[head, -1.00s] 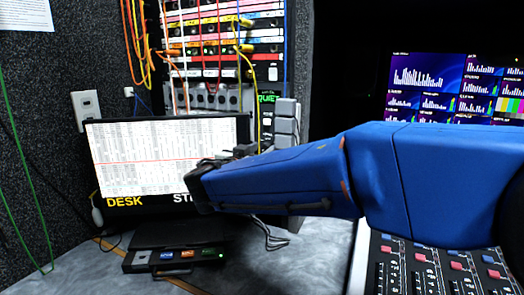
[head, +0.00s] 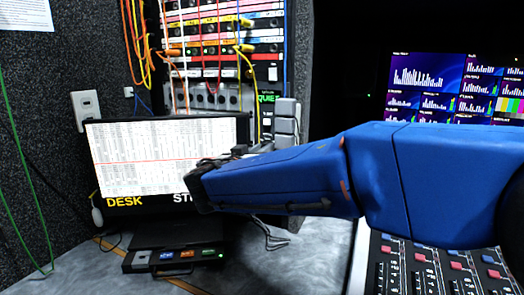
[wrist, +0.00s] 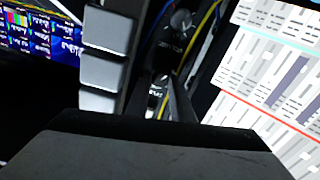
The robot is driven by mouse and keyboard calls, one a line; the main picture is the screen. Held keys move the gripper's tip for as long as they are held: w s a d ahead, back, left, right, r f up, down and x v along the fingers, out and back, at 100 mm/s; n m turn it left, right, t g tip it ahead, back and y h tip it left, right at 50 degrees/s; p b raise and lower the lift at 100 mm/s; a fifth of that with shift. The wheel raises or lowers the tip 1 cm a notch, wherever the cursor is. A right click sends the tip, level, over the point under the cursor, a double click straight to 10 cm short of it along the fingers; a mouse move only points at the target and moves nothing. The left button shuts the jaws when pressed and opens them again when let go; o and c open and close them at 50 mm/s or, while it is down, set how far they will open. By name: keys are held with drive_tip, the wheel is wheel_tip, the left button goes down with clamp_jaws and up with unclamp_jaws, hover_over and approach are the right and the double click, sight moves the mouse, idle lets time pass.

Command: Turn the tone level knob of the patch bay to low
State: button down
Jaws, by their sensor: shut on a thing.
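The patch bay (head: 222,50) stands at the back, with rows of colored strips and plugged cables. My gripper (wrist: 166,90) is shut on a small pale-topped knob (wrist: 157,88), which shows between the dark fingertips. The fingers hide much of it, so its pointer setting and label cannot be read. In the head view, my blue arm and the monitor hide the held knob.
A monitor (head: 160,155) stands close beside my gripper. A stack of grey blocks (wrist: 108,72) is on the other side. Yellow and blue cables hang near the fingers. A small box (head: 175,257) sits on the desk, and a mixing console (head: 430,270) is at right.

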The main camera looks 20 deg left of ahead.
drive_tip(key=n, duration=0.6)
drive_tip(key=shift+n, duration=0.4)
drive_tip(key=shift+a, duration=0.1)
idle(0.3)
drive_tip(key=c, duration=1.5)
unclamp_jaws()
drive_tip(key=shift+c, duration=0.2)
drive_tip(key=shift+s, duration=0.1)
drive_tip(key=s+a, duration=0.1)
drive_tip(key=s, duration=1.6)
drive_tip(key=shift+s+a, duration=0.15)
